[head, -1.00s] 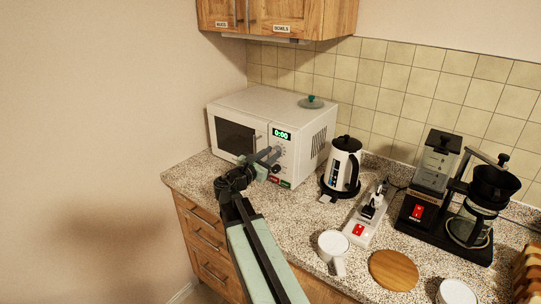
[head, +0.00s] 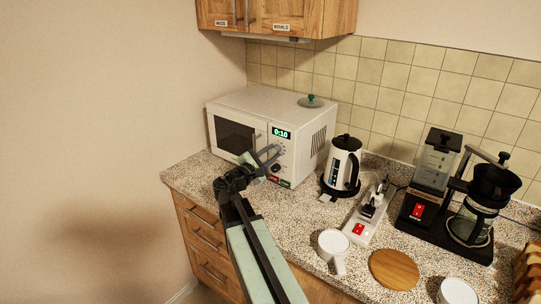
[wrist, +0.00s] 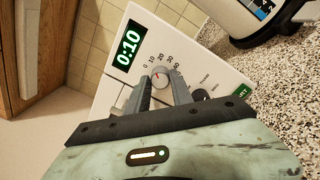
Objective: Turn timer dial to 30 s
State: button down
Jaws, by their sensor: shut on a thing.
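The white microwave (head: 255,103) stands at the back left of the counter. Its green display (head: 281,134) reads 0:10, and the wrist view shows the same display (wrist: 127,46) large. The timer dial (wrist: 160,75) is a round pale knob with a short red mark and a ring of numbers. My gripper (wrist: 163,89) is shut on the dial, one finger on each side. In the head view my gripper (head: 268,154) is at the microwave's control panel, and its fingers partly hide the dial area.
A dark knob (wrist: 200,95) sits beside the dial. Red and green buttons (head: 285,184) are low on the panel. A kettle (head: 342,165) stands right of the microwave. A power strip (head: 366,218), white mug (head: 333,245) and coffee maker (head: 480,205) occupy the counter further right.

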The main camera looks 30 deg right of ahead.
jog(key=m, duration=0.5)
jog(key=shift+m, duration=0.4)
jog(key=m, duration=0.5)
jog(key=shift+g+h+b, duration=0.3)
jog(key=shift+f, duration=0.1)
jog(key=c, duration=1.1)
grip_release()
jog(key=v, duration=0.7)
jog(key=shift+s+a, duration=0.1)
jog(key=shift+a, duration=0.25)
